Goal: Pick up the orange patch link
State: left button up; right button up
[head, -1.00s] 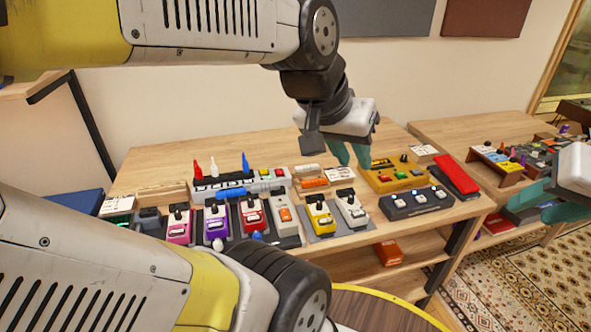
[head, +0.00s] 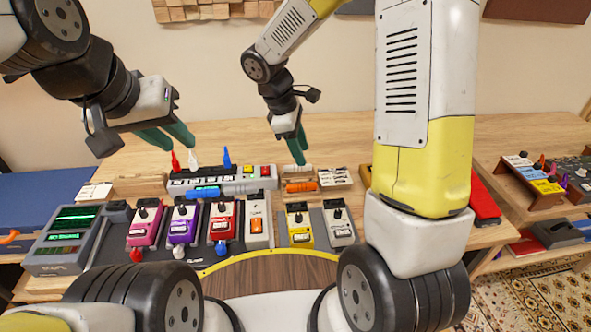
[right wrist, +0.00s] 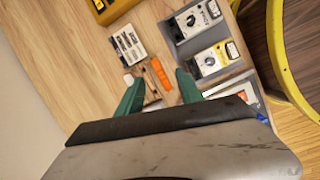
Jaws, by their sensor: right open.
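The orange patch link (head: 301,187) lies in a small wooden holder (head: 298,176) at the back of the pedal row. It also shows in the right wrist view (right wrist: 160,74). My right gripper (head: 299,160) is above and just behind the holder, pointing down, open and empty. In the right wrist view its two green fingers (right wrist: 160,88) are apart, with the orange link in the gap between them, beyond the tips; I see no contact. My left gripper (head: 174,140) is above the table further left, behind the red and white plugs; its finger gap is unclear.
Several pedals, including a purple one (head: 184,225) and a yellow one (head: 300,226), stand in front. A grey strip with upright red, white and blue plugs (head: 227,159) is left of the holder. A printed card (head: 336,177) lies right of it. The table behind is clear.

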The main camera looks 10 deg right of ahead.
aim_at(301, 185)
jog(key=a+f+n, duration=0.1)
jog(key=f, duration=0.1)
jog(key=w+a+f+n, duration=0.1)
jog(key=f, duration=0.1)
jog(key=w+f+n, duration=0.1)
jog(key=f, duration=0.1)
jog(key=shift+w+a+f+h, duration=0.25)
jog(key=shift+a+f+h, duration=0.1)
jog(key=shift+a+h, duration=0.05)
jog(key=x, duration=0.8)
jog(key=shift+s+d+r, duration=0.1)
jog(key=shift+s, duration=0.15)
jog(key=shift+c, duration=0.2)
grip_shut()
